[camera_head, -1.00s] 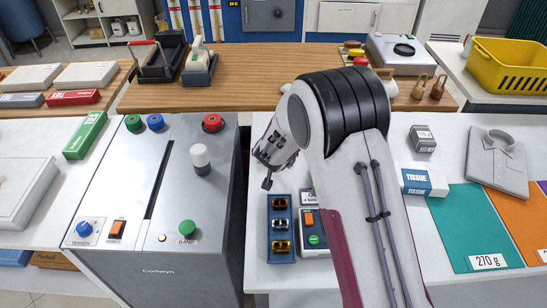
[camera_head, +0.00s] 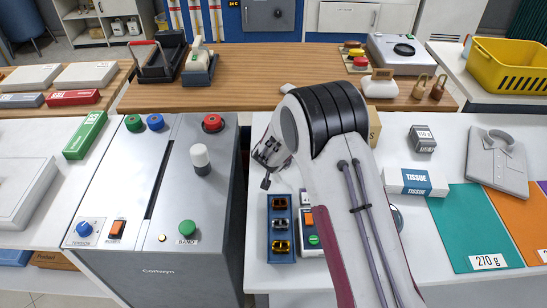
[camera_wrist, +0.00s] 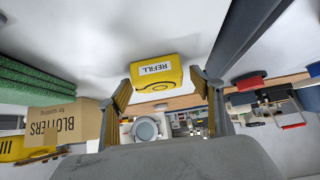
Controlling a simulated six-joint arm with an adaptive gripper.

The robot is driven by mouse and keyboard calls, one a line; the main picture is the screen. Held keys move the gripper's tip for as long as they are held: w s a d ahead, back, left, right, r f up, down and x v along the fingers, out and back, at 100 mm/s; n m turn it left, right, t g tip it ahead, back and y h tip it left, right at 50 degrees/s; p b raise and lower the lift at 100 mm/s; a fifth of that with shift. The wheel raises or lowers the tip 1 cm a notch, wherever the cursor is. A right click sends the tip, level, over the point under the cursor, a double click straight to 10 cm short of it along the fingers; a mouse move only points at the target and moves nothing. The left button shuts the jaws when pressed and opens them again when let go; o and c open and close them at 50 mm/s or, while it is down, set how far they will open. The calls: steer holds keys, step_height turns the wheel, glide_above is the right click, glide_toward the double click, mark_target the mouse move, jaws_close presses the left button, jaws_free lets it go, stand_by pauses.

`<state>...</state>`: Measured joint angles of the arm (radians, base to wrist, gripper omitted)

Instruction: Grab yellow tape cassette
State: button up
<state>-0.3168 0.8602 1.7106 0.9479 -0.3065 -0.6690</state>
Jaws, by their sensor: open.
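In the wrist view a yellow cassette (camera_wrist: 157,72) with a white REFILL label sits on a white surface, ahead of my gripper (camera_wrist: 165,88). The two fingers stand apart on either side of it in the picture, and the space between them is empty. I cannot tell how far off it is. In the head view my gripper (camera_head: 266,180) is above the counter, close to the grey machine's right edge. I cannot make out the REFILL cassette there; my arm covers part of the counter.
A blue tray (camera_head: 281,252) with small coloured pieces and a control box (camera_head: 314,232) lie below my gripper. The grey machine (camera_head: 160,230) with raised knobs stands left. A BLOTTERS box (camera_wrist: 62,122) and green stack (camera_wrist: 45,85) show in the wrist view.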

steer(key=shift+w, duration=0.1)
stand_by(0.4)
steer(key=c, duration=1.2)
steer(key=shift+r, duration=0.15)
steer(key=shift+r, duration=4.75)
